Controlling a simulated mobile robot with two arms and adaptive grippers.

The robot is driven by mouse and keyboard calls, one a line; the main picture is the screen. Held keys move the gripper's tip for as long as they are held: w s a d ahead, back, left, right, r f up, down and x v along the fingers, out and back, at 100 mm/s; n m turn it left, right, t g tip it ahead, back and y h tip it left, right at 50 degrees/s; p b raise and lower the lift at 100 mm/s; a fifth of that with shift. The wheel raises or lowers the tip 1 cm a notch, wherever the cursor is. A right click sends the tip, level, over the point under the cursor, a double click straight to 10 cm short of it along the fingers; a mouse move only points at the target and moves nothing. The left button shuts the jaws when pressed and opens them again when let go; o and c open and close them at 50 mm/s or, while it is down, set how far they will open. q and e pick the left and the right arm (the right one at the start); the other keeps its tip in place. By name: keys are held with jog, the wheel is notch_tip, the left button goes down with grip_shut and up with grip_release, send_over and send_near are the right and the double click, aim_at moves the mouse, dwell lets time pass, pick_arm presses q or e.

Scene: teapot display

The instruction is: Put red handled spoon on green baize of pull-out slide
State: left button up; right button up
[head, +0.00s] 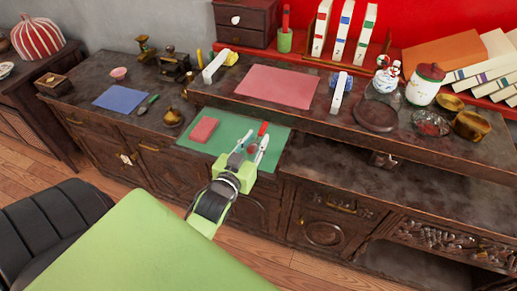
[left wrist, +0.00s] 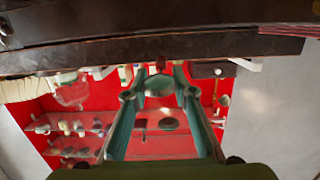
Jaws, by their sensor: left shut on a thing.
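The red handled spoon (head: 263,128) shows mainly as its red handle, at the fingertips of my left gripper (head: 252,148). The gripper is shut on it, and its fingers hide most of the rest. The green baize (head: 236,123) of the pull-out slide lies under and behind the gripper. I cannot tell whether the spoon touches the baize. My right gripper is not in view.
A brown teapot (head: 172,117) stands to the left, near a blue mat (head: 121,98) and a dark green utensil (head: 148,104). The baize's middle is clear.

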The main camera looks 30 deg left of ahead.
pick_arm(q)
jog(key=shift+w+d+f, duration=0.2)
jog(key=shift+w+f, duration=0.3)
jog(key=shift+f, duration=1.7)
jog(key=shift+f, duration=0.1)
jog(key=o, duration=0.9)
jog(key=v, duration=1.2)
jog(key=shift+b, duration=0.4)
